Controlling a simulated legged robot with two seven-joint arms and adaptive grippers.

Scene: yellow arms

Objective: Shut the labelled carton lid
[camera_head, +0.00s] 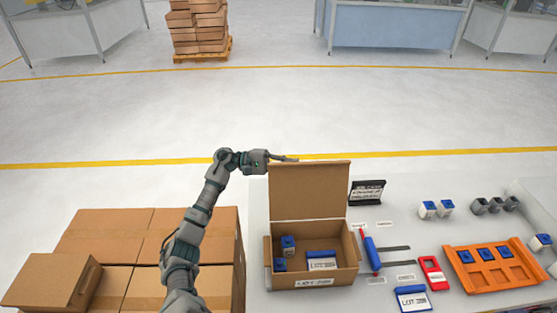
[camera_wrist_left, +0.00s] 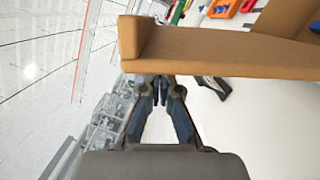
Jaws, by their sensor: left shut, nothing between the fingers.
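The labelled carton (camera_head: 311,283) stands open on the table, with a white label on its front. Its lid (camera_head: 309,190) stands upright at the back. Blue-topped items and a blue-labelled piece lie inside. My left gripper (camera_head: 290,159) is shut and empty, at the lid's top edge, around its left half; I cannot tell whether it touches. In the left wrist view the shut fingers (camera_wrist_left: 160,90) reach to the brown cardboard edge (camera_wrist_left: 215,50), which crosses in front of them. My right gripper is not in view.
An orange tray (camera_head: 515,286) with blue-topped blocks lies at the right. A black sign (camera_head: 367,193), a blue roller (camera_head: 372,253) and a red item (camera_head: 433,273) stand right of the carton. Stacked boxes (camera_head: 145,239) fill the left, beside my arm.

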